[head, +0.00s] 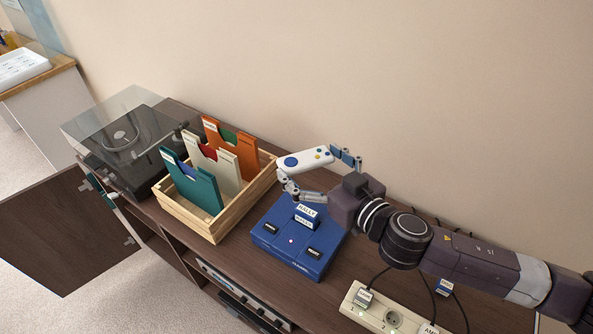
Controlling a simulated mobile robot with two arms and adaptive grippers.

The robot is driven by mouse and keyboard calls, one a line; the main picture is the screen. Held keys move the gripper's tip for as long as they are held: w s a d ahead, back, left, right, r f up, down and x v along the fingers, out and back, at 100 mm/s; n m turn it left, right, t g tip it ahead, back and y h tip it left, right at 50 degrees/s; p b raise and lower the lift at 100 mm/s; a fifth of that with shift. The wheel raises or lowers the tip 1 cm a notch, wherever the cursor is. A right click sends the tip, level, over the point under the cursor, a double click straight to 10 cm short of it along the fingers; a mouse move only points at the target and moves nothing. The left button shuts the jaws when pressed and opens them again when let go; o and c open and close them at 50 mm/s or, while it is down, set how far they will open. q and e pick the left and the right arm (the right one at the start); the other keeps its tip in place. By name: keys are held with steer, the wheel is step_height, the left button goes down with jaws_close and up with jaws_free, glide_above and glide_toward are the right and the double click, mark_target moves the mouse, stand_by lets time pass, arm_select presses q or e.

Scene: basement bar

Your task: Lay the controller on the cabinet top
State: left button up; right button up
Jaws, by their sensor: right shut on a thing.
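The controller (305,160) is a white, rounded slab with a large blue pad and several small coloured buttons. My right gripper (318,174) is shut on it and holds it above the blue game console. The cabinet top (374,262) is dark brown wood and runs along the wall under the console, crate and record player. My left gripper is not in view.
The blue console (274,241) with a cartridge stands beneath the controller. A wooden crate (213,229) with coloured sleeves and a record player (118,147) with a raised clear lid stand to the left. A power strip (389,316) with cables lies at the front right. A cabinet door (65,230) hangs open.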

mark_target(328, 150)
steer(key=shift+n+g+y, duration=0.7)
steer(key=shift+n+y, duration=0.2)
steer(key=w+d, duration=0.1)
steer(key=w+d+r+p, duration=0.2)
steer(key=d, duration=0.1)
steer(key=shift+w+r, duration=0.25)
steer(key=shift+w, duration=0.15)
steer(key=w+d+r+p, duration=0.1)
steer(key=w+d+r, duration=0.15)
steer(key=d, duration=0.25)
steer(key=shift+n+g+y, duration=0.3)
steer(key=shift+y, duration=0.2)
steer(key=shift+s+f+b, duration=0.2)
steer(key=shift+f+b, duration=3.5)
steer(key=shift+f, duration=6)
steer(key=shift+f, duration=0.1)
steer(key=shift+f, duration=0.5)
steer(key=o, duration=0.9)
steer(key=shift+o, duration=0.2)
